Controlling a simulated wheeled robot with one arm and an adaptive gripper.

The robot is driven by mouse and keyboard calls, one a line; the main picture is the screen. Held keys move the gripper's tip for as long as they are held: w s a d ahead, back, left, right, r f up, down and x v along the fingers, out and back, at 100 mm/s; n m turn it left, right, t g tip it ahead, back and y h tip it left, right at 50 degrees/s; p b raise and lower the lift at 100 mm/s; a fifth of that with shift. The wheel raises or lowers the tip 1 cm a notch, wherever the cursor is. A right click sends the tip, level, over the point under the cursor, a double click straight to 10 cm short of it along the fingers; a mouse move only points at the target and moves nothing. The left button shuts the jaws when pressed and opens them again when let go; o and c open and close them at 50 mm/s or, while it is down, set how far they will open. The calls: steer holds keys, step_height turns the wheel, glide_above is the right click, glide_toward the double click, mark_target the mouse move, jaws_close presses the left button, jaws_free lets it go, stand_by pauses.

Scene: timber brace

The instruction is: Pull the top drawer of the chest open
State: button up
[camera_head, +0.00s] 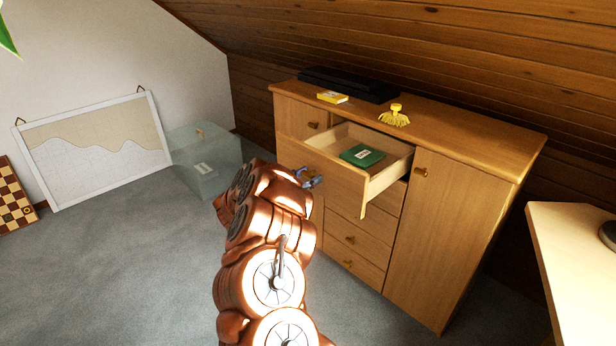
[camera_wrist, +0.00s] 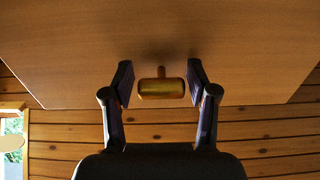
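The wooden chest (camera_head: 455,205) stands against the timber wall. Its top drawer (camera_head: 342,186) is pulled well out in the head view, with a green item (camera_head: 362,155) with a pale label inside. My gripper (camera_head: 309,178) is at the front of this drawer, partly hidden by my arm. In the wrist view, my gripper (camera_wrist: 160,80) is open, with one finger on each side of the brass-coloured knob (camera_wrist: 161,89). A gap shows between the knob and each finger. The drawer front (camera_wrist: 160,35) fills the upper part of that view.
A yellow box (camera_head: 332,97), a yellow mop-like item (camera_head: 395,116) and a black flat device (camera_head: 348,84) lie on the chest top. A clear bin (camera_head: 207,165) and a framed board (camera_head: 95,150) stand to the left. A pale table (camera_head: 575,255) is at right.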

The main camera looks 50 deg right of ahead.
steer(key=shift+o, duration=0.8)
steer(key=shift+w+a, duration=0.1)
steer(key=shift+a, duration=0.05)
steer(key=shift+a, duration=0.25)
steer(key=w+a, duration=0.1)
steer(key=a, duration=1)
steer(key=shift+w, duration=0.3)
steer(key=shift+a, duration=0.1)
